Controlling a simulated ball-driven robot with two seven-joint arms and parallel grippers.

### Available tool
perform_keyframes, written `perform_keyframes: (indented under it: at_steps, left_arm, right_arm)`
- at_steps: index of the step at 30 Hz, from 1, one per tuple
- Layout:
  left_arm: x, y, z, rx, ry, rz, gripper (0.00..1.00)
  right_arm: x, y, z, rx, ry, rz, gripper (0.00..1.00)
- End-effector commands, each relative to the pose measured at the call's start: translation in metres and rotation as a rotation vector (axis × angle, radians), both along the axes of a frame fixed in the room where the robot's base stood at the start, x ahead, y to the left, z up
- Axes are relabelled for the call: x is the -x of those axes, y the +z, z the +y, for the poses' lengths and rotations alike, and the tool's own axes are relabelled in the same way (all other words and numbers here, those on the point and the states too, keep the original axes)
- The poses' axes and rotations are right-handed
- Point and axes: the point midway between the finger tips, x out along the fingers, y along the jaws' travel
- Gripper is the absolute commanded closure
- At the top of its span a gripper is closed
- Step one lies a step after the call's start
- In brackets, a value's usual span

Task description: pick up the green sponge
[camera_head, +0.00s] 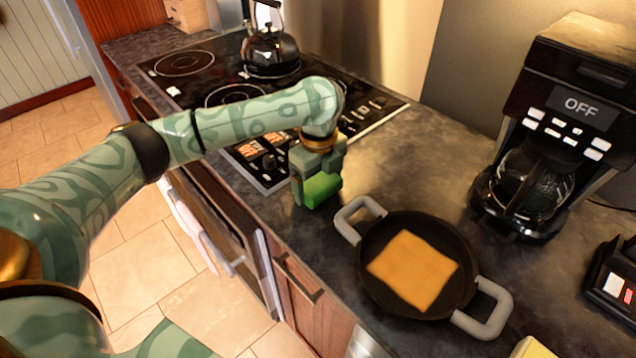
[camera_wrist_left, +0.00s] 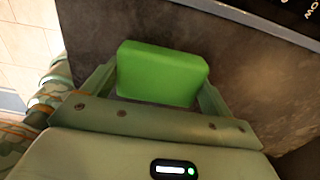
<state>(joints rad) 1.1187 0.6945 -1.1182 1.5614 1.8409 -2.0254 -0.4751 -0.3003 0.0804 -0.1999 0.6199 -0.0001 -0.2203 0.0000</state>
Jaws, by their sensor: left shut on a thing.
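The green sponge (camera_head: 320,188) is at the counter's front edge, between the stove and the pan, in the head view. My left gripper (camera_head: 318,180) comes down on it from above and is shut on it. In the left wrist view the sponge (camera_wrist_left: 160,74) sits between the two fingers of my left gripper (camera_wrist_left: 158,88), one finger at each side. The gripper hides part of the sponge in the head view. I cannot tell whether the sponge touches the counter. My right gripper is not in view.
A black pan (camera_head: 372,282) with an orange slice (camera_head: 412,268) stands right of the sponge. A coffee maker (camera_head: 560,120) stands at the back right. A kettle (camera_head: 270,52) stands on the stove (camera_head: 215,92). The counter (camera_head: 425,150) behind the pan is clear.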

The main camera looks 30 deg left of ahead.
Motion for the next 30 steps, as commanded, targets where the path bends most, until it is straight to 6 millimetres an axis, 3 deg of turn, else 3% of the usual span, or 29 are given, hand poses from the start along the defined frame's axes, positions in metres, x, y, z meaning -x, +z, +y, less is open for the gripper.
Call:
perform_keyframes:
  at_steps: [3, 10, 15, 19, 24, 30]
  left_arm:
    - [0.004, 0.031, -0.001, -0.001, 0.000, -0.008, 0.39]
    - [0.050, 0.090, -0.012, -0.001, -0.003, -0.008, 0.39]
    - [0.096, 0.104, -0.024, 0.000, -0.004, -0.002, 0.39]
    - [0.118, 0.112, -0.031, 0.000, -0.003, -0.002, 0.39]
    - [0.133, 0.116, -0.035, 0.000, 0.001, -0.002, 0.39]
    - [0.135, 0.116, -0.035, 0.000, 0.002, -0.001, 0.39]
  right_arm:
    - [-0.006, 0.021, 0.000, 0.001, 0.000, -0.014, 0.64]
    - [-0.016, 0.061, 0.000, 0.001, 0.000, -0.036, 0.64]
    - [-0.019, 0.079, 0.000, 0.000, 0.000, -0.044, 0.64]
    - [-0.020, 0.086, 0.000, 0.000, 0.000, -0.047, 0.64]
    - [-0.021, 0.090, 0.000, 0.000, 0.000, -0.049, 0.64]
    - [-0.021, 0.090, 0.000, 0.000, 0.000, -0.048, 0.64]
